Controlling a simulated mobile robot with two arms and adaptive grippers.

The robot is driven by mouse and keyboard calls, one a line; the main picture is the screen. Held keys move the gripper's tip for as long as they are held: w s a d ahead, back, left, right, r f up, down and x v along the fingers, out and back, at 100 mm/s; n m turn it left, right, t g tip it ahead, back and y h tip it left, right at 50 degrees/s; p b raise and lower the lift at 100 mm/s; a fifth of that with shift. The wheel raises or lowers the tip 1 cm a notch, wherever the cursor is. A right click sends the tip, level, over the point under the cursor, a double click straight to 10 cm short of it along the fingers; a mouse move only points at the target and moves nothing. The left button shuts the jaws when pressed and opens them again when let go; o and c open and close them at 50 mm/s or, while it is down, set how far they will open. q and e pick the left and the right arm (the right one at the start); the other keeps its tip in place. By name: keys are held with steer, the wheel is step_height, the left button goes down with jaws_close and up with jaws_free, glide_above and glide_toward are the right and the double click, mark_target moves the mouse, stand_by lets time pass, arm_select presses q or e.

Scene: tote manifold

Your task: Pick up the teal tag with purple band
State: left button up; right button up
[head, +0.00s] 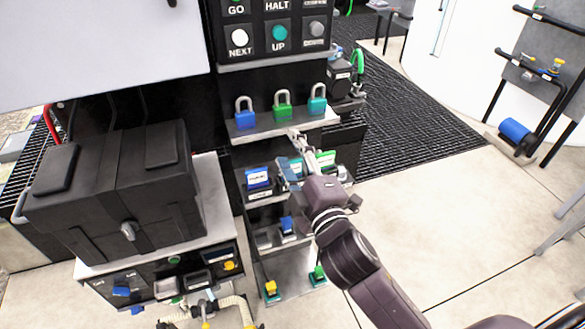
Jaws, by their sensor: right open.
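A teal tag (296,166) shows in part beside my right gripper, on the shelf tier below the padlocks. The gripper covers much of it, and I cannot make out a purple band. My right gripper (297,141) is open, its fingers pointing up and to the left in the picture, just in front of the padlock shelf. I see nothing held in it, and cannot tell whether it touches the tag. My left gripper is not in view.
A blue tag (258,178) and a green tag (326,158) flank the teal one. Blue (245,119), green (283,111) and teal (317,105) padlocks stand above. A black case (115,190) sits at left. The floor (460,220) at right is clear.

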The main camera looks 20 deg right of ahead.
steer(key=s+a+r+n+y, duration=0.2)
steer(key=a+r+n+y, duration=0.55)
steer(key=r+n, duration=0.3)
steer(key=s+a+r+n+y, duration=0.2)
steer(key=a+r+n+y, duration=0.6)
steer(key=n, duration=0.3)
steer(key=s+a+r+n+g+y, duration=0.1)
steer(key=s+a+n+g+y, duration=0.5)
steer(key=n+g, duration=0.65)
steer(key=n+g+h, duration=0.1)
steer(key=n+h, duration=2.2)
steer(key=n, duration=0.1)
glide_above(293, 163)
steer(key=s, duration=0.2)
steer(key=shift+y, duration=0.25)
step_height(293, 163, down, 20)
steer(key=shift+a+r, duration=0.15)
steer(key=p+x, duration=0.1)
steer(key=x, duration=0.1)
steer(key=shift+w+f, duration=0.1)
steer(key=shift+f, duration=0.2)
steer(key=p+x, duration=0.2)
steer(key=x, duration=0.1)
steer(key=shift+f, duration=0.45)
steer(key=shift+w+f, duration=0.25)
steer(key=shift+f, duration=0.3)
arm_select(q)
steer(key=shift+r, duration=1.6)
arm_select(e)
steer(key=c, duration=0.8)
